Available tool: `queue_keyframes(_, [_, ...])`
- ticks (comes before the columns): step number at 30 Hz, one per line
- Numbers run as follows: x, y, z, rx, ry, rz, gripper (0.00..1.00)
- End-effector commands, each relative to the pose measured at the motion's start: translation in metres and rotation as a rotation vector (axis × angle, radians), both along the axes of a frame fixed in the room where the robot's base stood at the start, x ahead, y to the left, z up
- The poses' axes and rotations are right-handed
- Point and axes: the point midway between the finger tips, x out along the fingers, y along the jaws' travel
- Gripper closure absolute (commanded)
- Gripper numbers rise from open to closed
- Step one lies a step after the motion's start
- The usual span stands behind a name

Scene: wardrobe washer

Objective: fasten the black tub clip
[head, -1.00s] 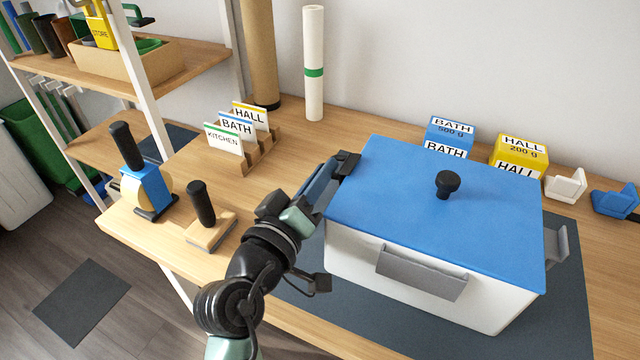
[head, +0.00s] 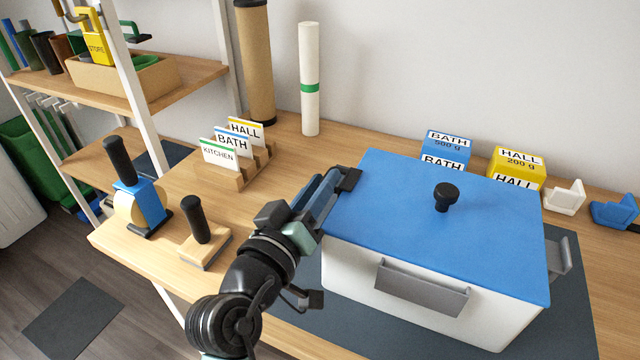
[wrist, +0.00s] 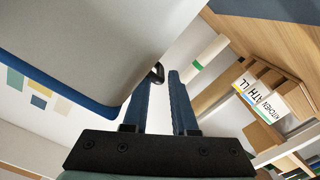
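The white tub (head: 350,275) stands on a dark mat with a blue lid (head: 400,190) and a black lid knob (head: 446,196). A black part that looks like the clip (head: 348,178) is at the lid's left edge. In the wrist view a small black loop, likely the clip (wrist: 157,73), sits beside the tub by the left fingertip. My gripper (head: 333,178) reaches the tub's left side. Its two blue fingers (wrist: 162,78) are apart, with a gap between them. I cannot tell whether a finger touches the clip. The tub's left wall is hidden in the head view.
A card rack (head: 240,175), a brown roll (head: 255,65) and a white roll (head: 310,80) stand left of the tub. A blue box (head: 445,150) and a yellow box (head: 515,165) stand behind it. A black-handled block (head: 200,230) is near the front left edge.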

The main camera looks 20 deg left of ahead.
Motion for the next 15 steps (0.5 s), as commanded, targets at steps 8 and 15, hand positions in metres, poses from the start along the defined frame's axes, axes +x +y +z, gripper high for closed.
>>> queue_keyframes(8, [-0.016,0.001,-0.001,-0.002,0.003,0.002,0.74])
queue_keyframes(15, [-0.067,0.003,-0.002,-0.002,0.004,0.004,0.74])
